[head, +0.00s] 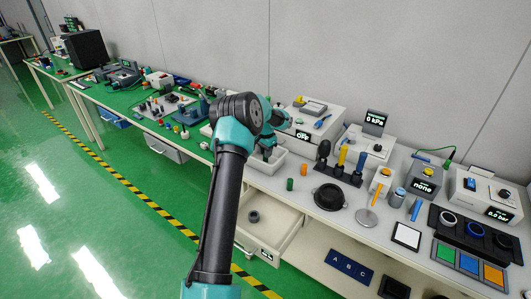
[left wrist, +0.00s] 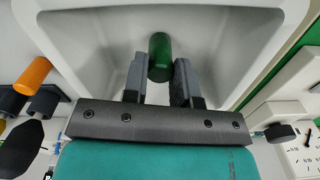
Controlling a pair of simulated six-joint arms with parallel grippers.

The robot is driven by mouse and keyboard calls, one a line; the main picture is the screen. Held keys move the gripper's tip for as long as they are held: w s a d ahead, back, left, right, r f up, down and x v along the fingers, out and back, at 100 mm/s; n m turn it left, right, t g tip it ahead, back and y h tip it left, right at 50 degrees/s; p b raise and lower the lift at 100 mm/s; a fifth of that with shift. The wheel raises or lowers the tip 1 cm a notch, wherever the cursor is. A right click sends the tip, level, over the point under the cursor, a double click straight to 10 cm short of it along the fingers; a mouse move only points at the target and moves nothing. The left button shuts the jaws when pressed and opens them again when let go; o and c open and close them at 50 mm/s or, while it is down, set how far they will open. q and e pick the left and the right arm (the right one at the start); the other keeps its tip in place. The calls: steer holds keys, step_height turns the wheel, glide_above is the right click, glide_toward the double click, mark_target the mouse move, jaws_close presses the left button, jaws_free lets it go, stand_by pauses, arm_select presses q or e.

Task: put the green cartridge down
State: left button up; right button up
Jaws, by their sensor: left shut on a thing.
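My left gripper (head: 267,155) is over the white tray (head: 282,172) on the bench. In the left wrist view my left gripper (left wrist: 160,80) is shut on the green cartridge (left wrist: 159,52), a short dark-green cylinder between the two grey fingers. The tray (left wrist: 85,45) surrounds it in that view. I cannot tell whether the cartridge touches the tray floor. My right gripper is not in view.
A tool rack (head: 340,172) and a black round dish (head: 329,197) are farther right. An open drawer (head: 268,222) juts out below the bench front.

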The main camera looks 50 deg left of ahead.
arm_select(q)
steer(key=shift+f, duration=0.2)
steer(key=o, duration=0.9)
steer(key=shift+r, duration=0.15)
step_height(320, 180, up, 12)
stand_by(0.3)
stand_by(0.3)
